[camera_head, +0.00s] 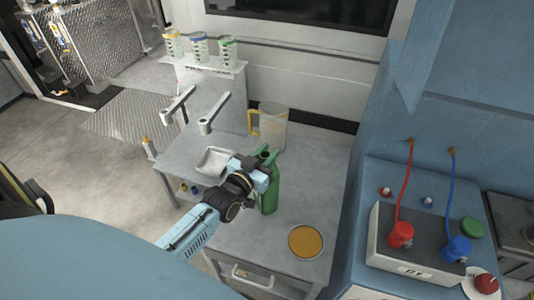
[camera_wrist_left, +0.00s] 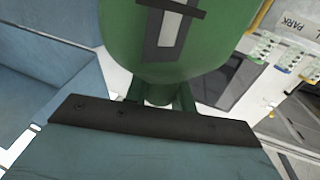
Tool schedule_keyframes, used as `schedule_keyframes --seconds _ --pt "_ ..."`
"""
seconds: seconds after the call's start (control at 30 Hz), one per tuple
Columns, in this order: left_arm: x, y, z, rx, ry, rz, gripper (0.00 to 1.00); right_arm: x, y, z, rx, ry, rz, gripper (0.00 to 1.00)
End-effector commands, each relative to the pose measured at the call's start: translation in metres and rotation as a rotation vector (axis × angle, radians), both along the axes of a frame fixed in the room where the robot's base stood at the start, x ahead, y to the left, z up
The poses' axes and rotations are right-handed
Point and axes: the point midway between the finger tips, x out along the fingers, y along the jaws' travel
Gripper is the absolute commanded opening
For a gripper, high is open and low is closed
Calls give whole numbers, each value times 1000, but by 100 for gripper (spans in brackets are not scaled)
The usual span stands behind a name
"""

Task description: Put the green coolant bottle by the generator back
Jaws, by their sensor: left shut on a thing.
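The green coolant bottle (camera_head: 271,194) is upright at the grey workbench (camera_head: 240,230), in the middle of the head view. My left gripper (camera_head: 264,172) is shut on its upper part, coming from the left. I cannot tell whether the bottle's base touches the bench top. In the left wrist view the bottle (camera_wrist_left: 180,45) fills the upper middle, close in front of the gripper, with a dark and pale label on it. The fingers are mostly hidden there. I cannot pick out a generator for certain. My right gripper is not in view.
A clear jug (camera_head: 272,127) with a yellow handle stands behind the bottle. A white tray (camera_head: 215,162) lies to its left, an amber round dish (camera_head: 306,242) in front. A blue cabinet (camera_head: 358,240) at right carries a box (camera_head: 414,262) with red and blue caps.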

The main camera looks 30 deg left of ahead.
Motion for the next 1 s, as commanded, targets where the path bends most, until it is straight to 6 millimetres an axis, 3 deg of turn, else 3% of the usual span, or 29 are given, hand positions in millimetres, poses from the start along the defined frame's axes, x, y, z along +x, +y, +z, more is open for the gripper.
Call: schedule_keyframes --seconds 0.03,0.2,0.57,0.67,1.0 --pt "0 0 -2 0 1 0 26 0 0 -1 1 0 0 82" --pt "0 0 -1 0 1 0 47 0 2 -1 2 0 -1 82" --pt "-3 0 1 0 2 0 47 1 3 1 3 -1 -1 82" --pt "-15 0 0 -1 4 0 47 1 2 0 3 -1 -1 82" --pt "-83 2 -1 -1 5 0 47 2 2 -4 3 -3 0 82"
